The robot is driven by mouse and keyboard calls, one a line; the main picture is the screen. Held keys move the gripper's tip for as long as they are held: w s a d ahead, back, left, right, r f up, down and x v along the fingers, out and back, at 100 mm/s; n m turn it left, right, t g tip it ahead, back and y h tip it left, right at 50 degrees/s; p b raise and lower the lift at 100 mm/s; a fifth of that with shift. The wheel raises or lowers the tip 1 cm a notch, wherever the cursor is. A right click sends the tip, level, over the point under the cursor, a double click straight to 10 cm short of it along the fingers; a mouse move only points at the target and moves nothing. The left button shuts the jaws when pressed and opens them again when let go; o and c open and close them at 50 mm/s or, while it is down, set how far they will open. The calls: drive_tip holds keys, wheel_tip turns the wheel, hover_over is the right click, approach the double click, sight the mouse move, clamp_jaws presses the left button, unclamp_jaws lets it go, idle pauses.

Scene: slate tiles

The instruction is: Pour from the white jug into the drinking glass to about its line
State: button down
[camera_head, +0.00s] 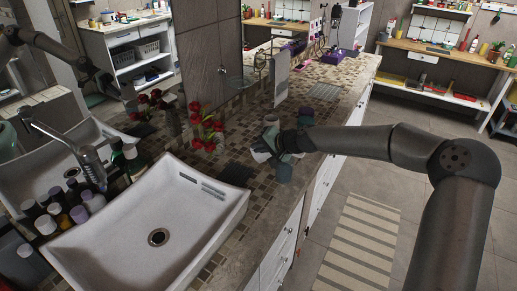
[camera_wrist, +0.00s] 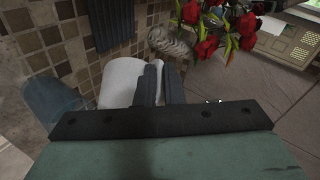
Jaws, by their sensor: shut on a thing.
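The white jug (camera_wrist: 121,82) is at my gripper's fingers (camera_wrist: 157,82) in the wrist view, and the gripper is shut on it. The fingers hide part of the jug. In the head view, a little of the white jug (camera_head: 261,156) shows beside my gripper (camera_head: 272,146), over the tiled counter. A bluish, see-through shape (camera_wrist: 50,102) left of the jug in the wrist view looks like the drinking glass, apart from the jug. Its line and the liquid level cannot be made out.
Red flowers (camera_head: 207,131) stand behind the jug, near the wall. A dark ribbed mat (camera_head: 236,174) lies on the counter between the jug and the white sink (camera_head: 130,240). A grey cup (camera_head: 271,121) and a dark purple-topped item (camera_head: 306,114) stand beyond my gripper.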

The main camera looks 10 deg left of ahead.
drive_tip(key=shift+d+r+y+b, duration=0.1)
drive_tip(key=shift+d+y+b, duration=0.5)
drive_tip(key=shift+b, duration=0.4)
drive_tip(key=shift+a+r, duration=0.1)
drive_tip(key=shift+a, duration=0.05)
drive_tip(key=h+p, duration=0.1)
drive_tip(key=p, duration=0.1)
drive_tip(key=r+h+p, duration=0.1)
drive_tip(key=h+p, duration=0.1)
drive_tip(key=n+h+p, duration=0.1)
drive_tip(key=h+p, duration=0.1)
drive_tip(key=shift+r, duration=0.35)
wheel_tip(320, 180, up, 3)
drive_tip(key=h, duration=0.3)
drive_tip(key=n+h, duration=0.1)
drive_tip(key=h, duration=0.2)
drive_tip(key=shift+f+n+g+h, duration=0.1)
drive_tip(key=shift+n+g+h, duration=0.2)
drive_tip(key=shift+g, duration=0.1)
